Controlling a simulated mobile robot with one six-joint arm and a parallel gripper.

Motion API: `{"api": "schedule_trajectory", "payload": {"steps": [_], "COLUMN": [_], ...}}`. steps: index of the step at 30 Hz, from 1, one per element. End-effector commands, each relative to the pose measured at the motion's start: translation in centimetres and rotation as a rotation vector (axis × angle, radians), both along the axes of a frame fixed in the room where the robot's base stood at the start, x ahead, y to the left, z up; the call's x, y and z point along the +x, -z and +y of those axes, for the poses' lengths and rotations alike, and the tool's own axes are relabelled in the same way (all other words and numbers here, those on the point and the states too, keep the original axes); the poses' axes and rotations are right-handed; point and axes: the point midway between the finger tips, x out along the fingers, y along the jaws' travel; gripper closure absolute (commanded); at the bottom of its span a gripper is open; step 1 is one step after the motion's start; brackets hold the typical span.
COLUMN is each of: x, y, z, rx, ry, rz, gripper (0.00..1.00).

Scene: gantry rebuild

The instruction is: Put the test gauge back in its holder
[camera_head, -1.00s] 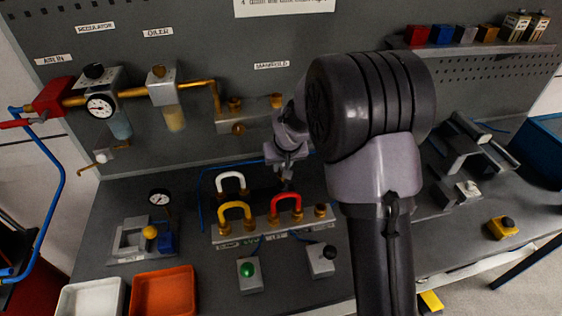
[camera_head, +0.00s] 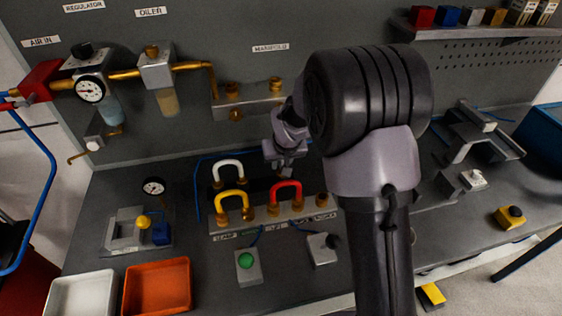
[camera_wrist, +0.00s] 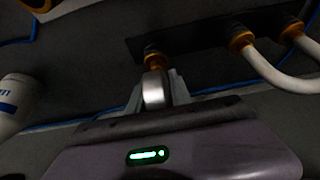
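In the wrist view, a silver rounded piece (camera_wrist: 153,90) sits between the two fingers of my gripper (camera_wrist: 155,94), with a brass fitting (camera_wrist: 154,60) just beyond it. It looks like the test gauge seen edge-on; its dial is not visible. The fitting is at the end of a black strip (camera_wrist: 200,42); I cannot tell whether it is seated there. In the head view, my gripper (camera_head: 285,162) is behind the red hose, and my arm hides part of the bench. Another round gauge (camera_head: 153,186) stands behind a grey fixture (camera_head: 122,232) at the left.
White (camera_head: 228,164), yellow (camera_head: 232,194) and red (camera_head: 287,186) looped hoses stand close to my gripper. A green-button box (camera_head: 249,270) and orange tray (camera_head: 158,286) are nearer the front. A white cylinder with blue print (camera_wrist: 14,100) shows in the wrist view.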

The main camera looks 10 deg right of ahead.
Motion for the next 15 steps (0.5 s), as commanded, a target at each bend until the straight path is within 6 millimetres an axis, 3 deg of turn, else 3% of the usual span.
{"api": "schedule_trajectory", "payload": {"steps": [1, 3, 11, 15], "x": [0.0, 0.0, 0.0, -0.5], "y": [0.0, 0.0, 0.0, -1.4], "z": [0.0, 0.0, 0.0, 0.0], "rx": [0.0, 0.0, 0.0, 0.0], "ry": [0.0, 0.0, 0.0, 0.0], "rz": [0.0, 0.0, 0.0, -0.001], "gripper": [0.63, 0.53, 0.53, 0.53]}}
